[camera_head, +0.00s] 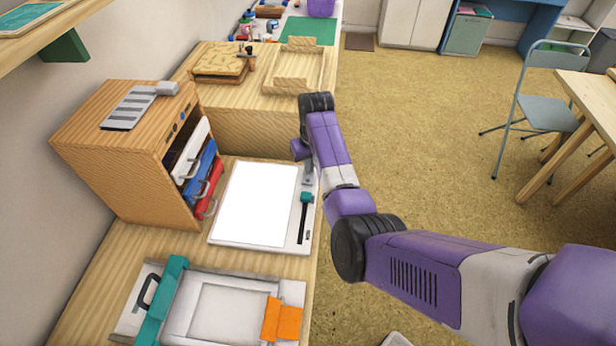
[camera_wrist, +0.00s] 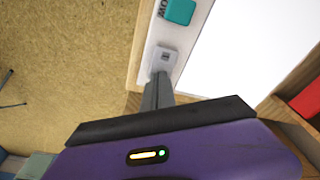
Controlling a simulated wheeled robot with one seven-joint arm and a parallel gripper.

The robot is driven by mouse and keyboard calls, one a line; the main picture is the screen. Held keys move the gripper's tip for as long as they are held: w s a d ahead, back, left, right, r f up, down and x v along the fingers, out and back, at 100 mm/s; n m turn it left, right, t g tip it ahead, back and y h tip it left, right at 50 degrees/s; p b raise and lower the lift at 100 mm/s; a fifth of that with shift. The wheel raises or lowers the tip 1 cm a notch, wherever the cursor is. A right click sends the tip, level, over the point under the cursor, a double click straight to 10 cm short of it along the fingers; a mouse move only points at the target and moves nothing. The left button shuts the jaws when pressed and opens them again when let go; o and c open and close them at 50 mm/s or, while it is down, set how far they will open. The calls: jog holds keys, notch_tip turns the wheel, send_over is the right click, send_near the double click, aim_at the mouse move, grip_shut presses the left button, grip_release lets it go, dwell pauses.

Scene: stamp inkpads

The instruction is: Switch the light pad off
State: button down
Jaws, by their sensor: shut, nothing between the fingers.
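The light pad (camera_head: 254,204) lies flat on the wooden bench, and its panel is bright white, looking lit. Its right border has a black slot with a teal slider knob (camera_head: 306,197). My gripper (camera_head: 308,180) is shut and empty, pointing down at the far end of that border. In the wrist view, the gripper fingertips (camera_wrist: 160,78) are at the near edge of a small grey switch (camera_wrist: 163,57) on the pad's border (camera_wrist: 202,30). I cannot tell whether they touch it. The teal knob (camera_wrist: 180,10) is just beyond the switch.
A wooden cabinet (camera_head: 112,175) with coloured drawers stands left of the pad. A grey frame with teal bar (camera_head: 164,298) and orange block (camera_head: 283,320) lies in front. A wooden tray (camera_head: 293,85) is behind. Open floor (camera_head: 425,150) lies to the right.

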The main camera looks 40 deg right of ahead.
jog(key=shift+s+f, duration=0.1)
jog(key=shift+f, duration=0.2)
jog(key=shift+r, duration=0.15)
notch_tip(320, 180, up, 7)
jog(key=p, duration=0.6)
jog(key=shift+p, duration=0.35)
